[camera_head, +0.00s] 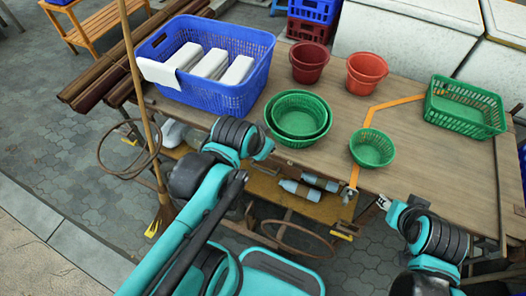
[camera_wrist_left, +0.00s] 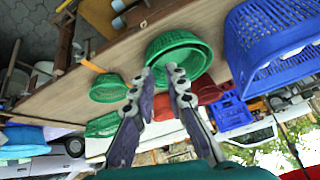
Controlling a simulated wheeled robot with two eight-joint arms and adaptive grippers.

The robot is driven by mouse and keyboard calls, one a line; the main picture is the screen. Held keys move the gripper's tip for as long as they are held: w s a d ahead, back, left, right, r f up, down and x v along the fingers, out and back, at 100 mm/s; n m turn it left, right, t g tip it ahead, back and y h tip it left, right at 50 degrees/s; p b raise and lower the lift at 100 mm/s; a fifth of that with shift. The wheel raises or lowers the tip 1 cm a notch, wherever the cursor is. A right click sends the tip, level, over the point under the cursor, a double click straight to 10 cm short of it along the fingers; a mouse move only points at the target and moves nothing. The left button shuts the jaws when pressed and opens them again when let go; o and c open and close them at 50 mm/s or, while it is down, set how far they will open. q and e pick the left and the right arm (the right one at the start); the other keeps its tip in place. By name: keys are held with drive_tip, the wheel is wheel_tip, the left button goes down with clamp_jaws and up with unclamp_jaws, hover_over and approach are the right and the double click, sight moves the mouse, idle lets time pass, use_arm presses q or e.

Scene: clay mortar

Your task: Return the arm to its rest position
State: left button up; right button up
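My left arm reaches up from the bottom of the head view, and its wrist stands at the table's near edge. Its fingers are mostly hidden there. In the left wrist view my left gripper (camera_wrist_left: 161,73) is open, with a gap between the fingertips and nothing held. Beyond the tips are nested green bowls (camera_wrist_left: 181,44); whether they touch cannot be told. My right gripper (camera_head: 383,203) is at the table's near edge in the head view, below the small green basket (camera_head: 372,149). It is too small to tell whether it is open or shut.
The wooden table (camera_head: 330,103) carries a blue basket (camera_head: 247,90) with white blocks, nested green bowls (camera_head: 299,138), two reddish pots (camera_head: 308,61) (camera_head: 366,72) and a green rectangular basket (camera_head: 464,121). A broom (camera_head: 163,212) stands at left. Bottles (camera_head: 300,190) lie on the lower shelf.

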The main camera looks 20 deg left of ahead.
use_arm(q)
drive_tip(key=s+n, duration=0.1)
drive_tip(key=s+f+n, duration=0.1)
drive_tip(key=shift+s+d+n+t, duration=0.15)
drive_tip(key=shift+n+t, duration=0.15)
drive_tip(key=shift+n, duration=0.1)
